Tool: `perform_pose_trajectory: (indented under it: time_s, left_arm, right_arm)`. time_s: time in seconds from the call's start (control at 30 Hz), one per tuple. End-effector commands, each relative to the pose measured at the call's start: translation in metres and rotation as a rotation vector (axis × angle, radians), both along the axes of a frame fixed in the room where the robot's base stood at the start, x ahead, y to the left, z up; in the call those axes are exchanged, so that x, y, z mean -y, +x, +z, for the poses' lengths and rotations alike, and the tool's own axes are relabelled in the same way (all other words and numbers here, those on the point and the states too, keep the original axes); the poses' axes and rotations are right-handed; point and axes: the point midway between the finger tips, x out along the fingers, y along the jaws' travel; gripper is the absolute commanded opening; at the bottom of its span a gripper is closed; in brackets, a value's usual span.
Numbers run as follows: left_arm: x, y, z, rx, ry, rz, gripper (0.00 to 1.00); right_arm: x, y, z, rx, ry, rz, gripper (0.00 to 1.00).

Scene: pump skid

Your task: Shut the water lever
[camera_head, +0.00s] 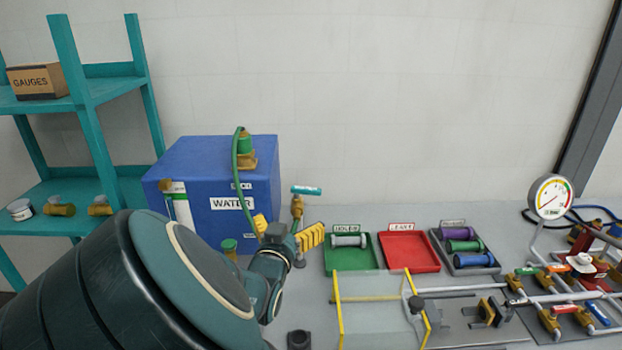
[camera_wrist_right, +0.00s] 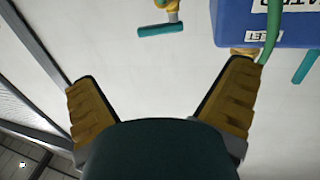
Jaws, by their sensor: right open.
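The teal lever (camera_head: 306,190) sits on top of an upright brass valve (camera_head: 297,208), just right of the blue water tank (camera_head: 205,160). Its handle points roughly sideways to the right. My right gripper (camera_head: 287,230) is open in front of and below the valve, with its yellow fingers spread. In the right wrist view, the lever (camera_wrist_right: 163,30) shows beyond and between the fingertips of my gripper (camera_wrist_right: 160,90), apart from both. The tank corner (camera_wrist_right: 275,22) is beyond the right-hand finger. Nothing is between the fingers. My left gripper is not in view.
A green hose (camera_head: 238,170) runs down the tank front near my gripper. A green tray (camera_head: 350,258), red tray (camera_head: 408,251) and grey tray (camera_head: 466,262) lie to the right. A clear yellow-edged panel (camera_head: 375,300) stands in front. Pipework and a gauge (camera_head: 550,197) are far right.

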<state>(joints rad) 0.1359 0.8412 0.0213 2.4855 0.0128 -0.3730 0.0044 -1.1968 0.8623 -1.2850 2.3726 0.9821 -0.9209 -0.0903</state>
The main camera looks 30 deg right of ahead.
Motion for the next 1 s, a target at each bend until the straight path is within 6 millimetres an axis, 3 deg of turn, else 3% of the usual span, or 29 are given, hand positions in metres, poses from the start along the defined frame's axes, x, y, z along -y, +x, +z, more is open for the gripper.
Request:
perform_pose_trajectory:
  time_s: [0.27,0.8,1.0]
  left_arm:
    - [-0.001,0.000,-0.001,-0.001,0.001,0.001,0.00]
    - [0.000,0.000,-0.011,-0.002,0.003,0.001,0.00]
    - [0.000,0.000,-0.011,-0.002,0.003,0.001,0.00]
  right_arm:
    - [0.007,0.007,0.003,0.008,-0.001,-0.003,1.00]
    - [0.078,0.074,0.002,0.007,-0.003,-0.004,1.00]
    - [0.094,0.090,0.002,0.006,-0.003,-0.002,1.00]
